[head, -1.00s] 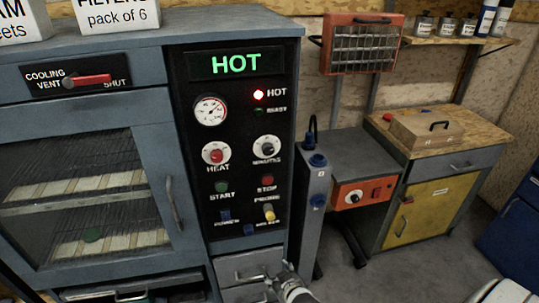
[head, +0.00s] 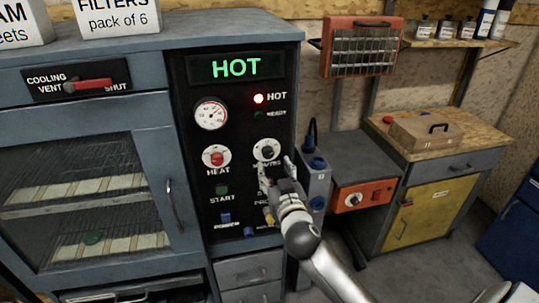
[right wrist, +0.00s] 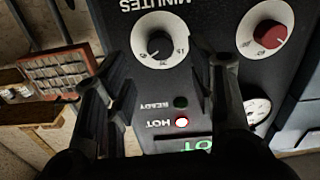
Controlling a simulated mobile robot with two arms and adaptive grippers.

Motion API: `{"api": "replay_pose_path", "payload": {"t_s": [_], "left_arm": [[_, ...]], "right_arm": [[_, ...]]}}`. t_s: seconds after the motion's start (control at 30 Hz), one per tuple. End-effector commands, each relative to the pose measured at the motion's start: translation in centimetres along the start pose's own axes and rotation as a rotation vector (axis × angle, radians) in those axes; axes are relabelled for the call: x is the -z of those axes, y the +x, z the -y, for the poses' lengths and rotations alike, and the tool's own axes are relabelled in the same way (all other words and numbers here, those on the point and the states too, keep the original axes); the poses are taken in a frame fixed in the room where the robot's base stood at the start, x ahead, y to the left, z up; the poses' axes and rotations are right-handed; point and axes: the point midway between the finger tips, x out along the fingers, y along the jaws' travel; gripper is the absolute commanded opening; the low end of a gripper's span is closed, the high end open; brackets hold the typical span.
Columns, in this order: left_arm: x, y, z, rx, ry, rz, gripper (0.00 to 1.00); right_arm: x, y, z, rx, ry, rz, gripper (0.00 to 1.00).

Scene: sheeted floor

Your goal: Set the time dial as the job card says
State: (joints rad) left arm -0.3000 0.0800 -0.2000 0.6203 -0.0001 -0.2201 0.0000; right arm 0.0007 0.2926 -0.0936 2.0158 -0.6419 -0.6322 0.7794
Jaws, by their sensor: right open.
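The time dial is the MINUTES dial (head: 267,149), a black knob on a white disc at the right of the oven's black control panel (head: 188,140). It also shows upside down in the right wrist view (right wrist: 160,42). My right gripper (head: 274,168) is open and empty, just below and in front of the dial in the head view. In the right wrist view its fingers (right wrist: 163,75) stand apart on either side of the line to the dial, with no visible contact. The fingers partly cover the MINUTES lettering in the head view. The job card cannot be made out. My left gripper is not in view.
The HEAT dial (head: 216,157) with its red knob sits left of the time dial. The display (head: 236,67) reads HOT and a red lamp (head: 258,99) is lit. The START button (head: 221,190) is below. A grey post (head: 316,185) stands close on the right.

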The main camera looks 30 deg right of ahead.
Motion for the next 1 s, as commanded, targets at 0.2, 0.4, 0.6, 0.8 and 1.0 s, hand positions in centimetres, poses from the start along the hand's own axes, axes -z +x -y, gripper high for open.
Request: {"api": "replay_pose_path", "payload": {"t_s": [0.2,0.4,0.6,0.8,1.0], "left_arm": [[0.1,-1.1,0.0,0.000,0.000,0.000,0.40],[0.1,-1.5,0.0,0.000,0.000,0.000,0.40],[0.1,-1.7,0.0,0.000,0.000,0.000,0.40],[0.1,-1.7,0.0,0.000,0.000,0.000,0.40],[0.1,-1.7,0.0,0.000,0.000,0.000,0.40]], "right_arm": [[0.2,3.6,0.0,-0.001,-0.003,0.000,0.51],[0.1,5.8,0.0,0.000,-0.001,0.001,0.51],[0.0,6.7,0.0,0.001,-0.001,0.001,0.51],[-0.1,6.8,0.0,0.001,-0.001,0.001,0.51],[-0.1,6.8,0.0,0.001,-0.001,0.001,0.37]]}}
